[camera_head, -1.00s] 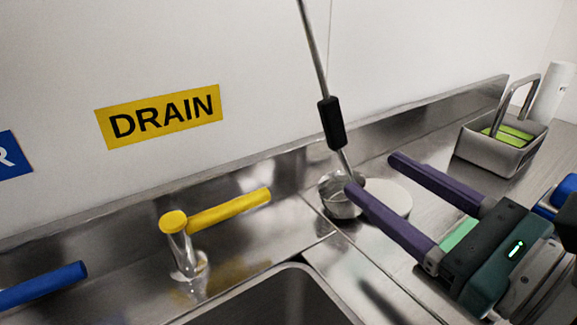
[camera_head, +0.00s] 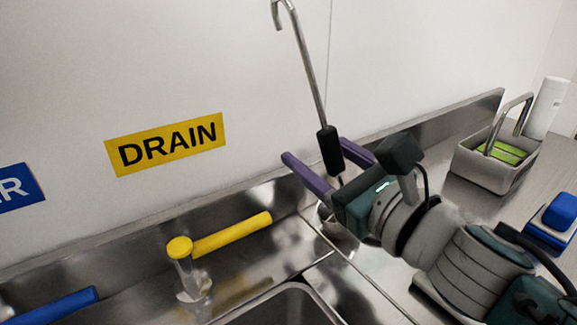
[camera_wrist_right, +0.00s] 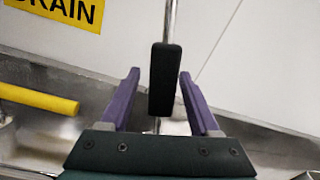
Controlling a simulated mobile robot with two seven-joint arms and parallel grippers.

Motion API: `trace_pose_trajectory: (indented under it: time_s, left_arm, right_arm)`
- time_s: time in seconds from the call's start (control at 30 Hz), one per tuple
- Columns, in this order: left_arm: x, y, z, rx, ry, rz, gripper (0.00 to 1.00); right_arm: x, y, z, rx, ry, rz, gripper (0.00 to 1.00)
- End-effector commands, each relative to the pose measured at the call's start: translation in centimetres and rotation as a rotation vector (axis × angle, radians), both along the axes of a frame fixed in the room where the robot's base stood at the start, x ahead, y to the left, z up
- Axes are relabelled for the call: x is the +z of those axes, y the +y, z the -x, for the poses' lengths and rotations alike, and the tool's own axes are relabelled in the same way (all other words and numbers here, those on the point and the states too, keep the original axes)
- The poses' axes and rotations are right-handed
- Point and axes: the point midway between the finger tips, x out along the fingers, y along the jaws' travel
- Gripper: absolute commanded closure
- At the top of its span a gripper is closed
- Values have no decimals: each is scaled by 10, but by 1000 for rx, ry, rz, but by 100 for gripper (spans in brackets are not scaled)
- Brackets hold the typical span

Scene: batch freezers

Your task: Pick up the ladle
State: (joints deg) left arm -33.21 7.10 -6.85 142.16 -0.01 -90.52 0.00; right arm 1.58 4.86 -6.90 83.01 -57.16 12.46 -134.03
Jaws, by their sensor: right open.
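The ladle (camera_head: 309,75) stands upright and slightly tilted, with a hooked metal top, a steel shaft and a black grip; its bowl is mostly hidden behind my right gripper in the head view. My right gripper (camera_head: 320,160) is open, its two purple fingers pointing at the wall on either side of the shaft area near the black grip. In the right wrist view the black grip (camera_wrist_right: 164,80) stands between the open fingers of the gripper (camera_wrist_right: 157,85), with a visible gap to each side. My left gripper is not in view.
A yellow-handled drain tap (camera_head: 186,262) stands left of the ladle, behind a sink (camera_head: 290,305). A grey caddy (camera_head: 480,165) with green pads and a blue item (camera_head: 560,212) are at the right. The wall is close behind the ladle.

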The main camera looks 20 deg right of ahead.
Motion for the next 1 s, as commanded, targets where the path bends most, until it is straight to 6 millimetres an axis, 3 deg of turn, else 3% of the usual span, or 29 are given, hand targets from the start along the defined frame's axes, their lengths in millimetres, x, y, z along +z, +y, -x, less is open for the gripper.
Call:
trace_pose_trajectory:
  time_s: [0.13, 0.7, 1.0]
  left_arm:
    - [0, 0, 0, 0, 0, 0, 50]
    - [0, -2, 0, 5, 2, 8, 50]
    - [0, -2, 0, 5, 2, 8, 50]
  right_arm:
    - [0, 0, 0, 0, 0, 0, 38]
    - [0, 0, 1, 0, 0, 0, 100]
    - [0, 0, 1, 0, 0, 0, 100]
